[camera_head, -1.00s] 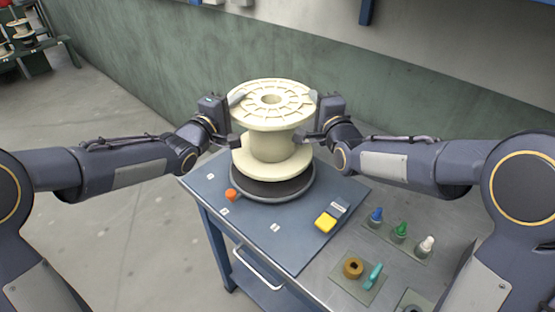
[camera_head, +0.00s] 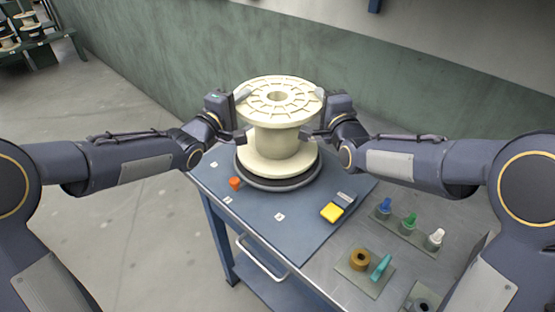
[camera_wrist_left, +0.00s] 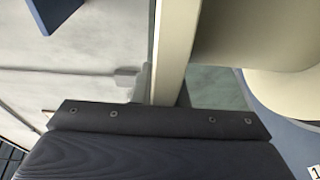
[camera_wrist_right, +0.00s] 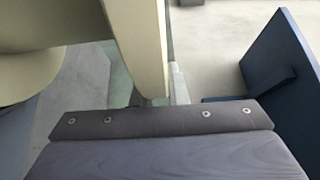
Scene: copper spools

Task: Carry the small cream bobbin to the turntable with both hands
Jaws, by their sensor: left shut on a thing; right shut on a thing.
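The cream bobbin (camera_head: 278,142) is upright between my two grippers in the head view, with its spoked top flange facing up. Its lower flange is over the dark round turntable (camera_head: 311,178) on the blue-topped cart and hides most of it. I cannot tell whether the two touch. My left gripper (camera_head: 241,114) is shut on the left rim of the top flange, and my right gripper (camera_head: 318,112) is shut on the right rim. The flange edge shows at the jaws in the left wrist view (camera_wrist_left: 175,50) and the right wrist view (camera_wrist_right: 143,50).
On the cart (camera_head: 255,217) are an orange piece (camera_head: 235,183) and a yellow block (camera_head: 331,212). The metal top at right holds blue, green and white pegs (camera_head: 409,222), a brown ring (camera_head: 360,259) and a teal piece (camera_head: 381,267). A green wall (camera_head: 400,110) stands behind.

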